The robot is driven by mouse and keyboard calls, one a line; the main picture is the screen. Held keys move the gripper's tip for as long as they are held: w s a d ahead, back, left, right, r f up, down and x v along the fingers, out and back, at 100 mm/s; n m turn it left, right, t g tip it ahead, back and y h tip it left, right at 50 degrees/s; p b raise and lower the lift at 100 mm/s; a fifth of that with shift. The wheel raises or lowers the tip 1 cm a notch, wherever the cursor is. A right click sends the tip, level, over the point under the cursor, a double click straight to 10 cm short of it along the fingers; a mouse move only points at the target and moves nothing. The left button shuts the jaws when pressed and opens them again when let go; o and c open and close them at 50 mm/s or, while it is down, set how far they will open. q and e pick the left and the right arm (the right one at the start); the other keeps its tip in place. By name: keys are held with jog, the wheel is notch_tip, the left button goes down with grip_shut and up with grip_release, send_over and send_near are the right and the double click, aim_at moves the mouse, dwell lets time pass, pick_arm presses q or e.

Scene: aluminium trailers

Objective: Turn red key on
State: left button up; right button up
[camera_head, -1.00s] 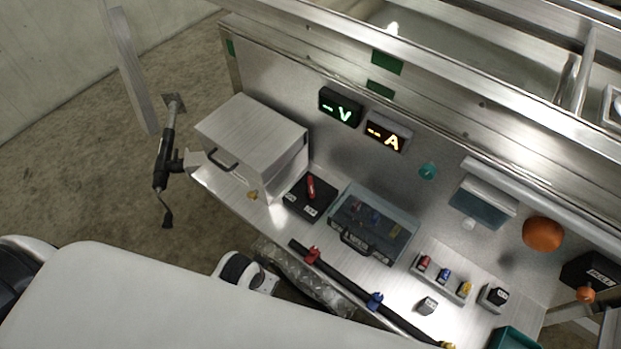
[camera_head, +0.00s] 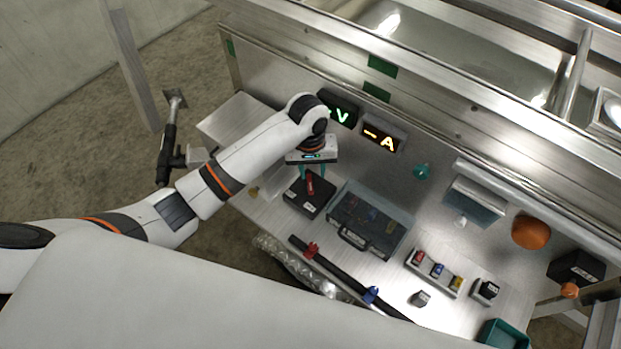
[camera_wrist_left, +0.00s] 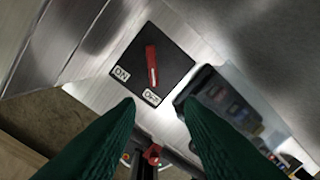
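The red key (camera_head: 310,184) is a red handle on a black switch box (camera_head: 303,201) on the metal bench. In the left wrist view the red key (camera_wrist_left: 151,65) stands on the black plate (camera_wrist_left: 168,58) with ON and OFF labels; its lower end points toward the OFF label (camera_wrist_left: 152,96). My left gripper (camera_head: 312,176) is just above the switch box in the head view. Its two green fingers are apart with nothing between them in the left wrist view (camera_wrist_left: 160,118). My right gripper is not in view.
A clear-lidded case (camera_head: 368,222) stands right of the switch box. A metal box (camera_head: 236,120) is behind my left arm. Displays V (camera_head: 340,112) and A (camera_head: 382,138) are on the back panel. A dark bar (camera_head: 340,270) with coloured clamps runs along the front edge.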

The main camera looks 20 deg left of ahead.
aim_at(310, 185)
pick_arm(q)
jog(key=shift+n+y, duration=0.3)
jog(key=shift+n, duration=0.2)
jog(key=f, duration=0.3)
jog(key=w+f, duration=0.1)
jog(key=f, duration=0.2)
jog(key=a+f, duration=0.1)
jog(key=f, duration=0.2)
jog(key=shift+w+f, duration=0.25)
jog(key=shift+w, duration=0.15)
jog(key=shift+c, duration=0.5)
grip_shut()
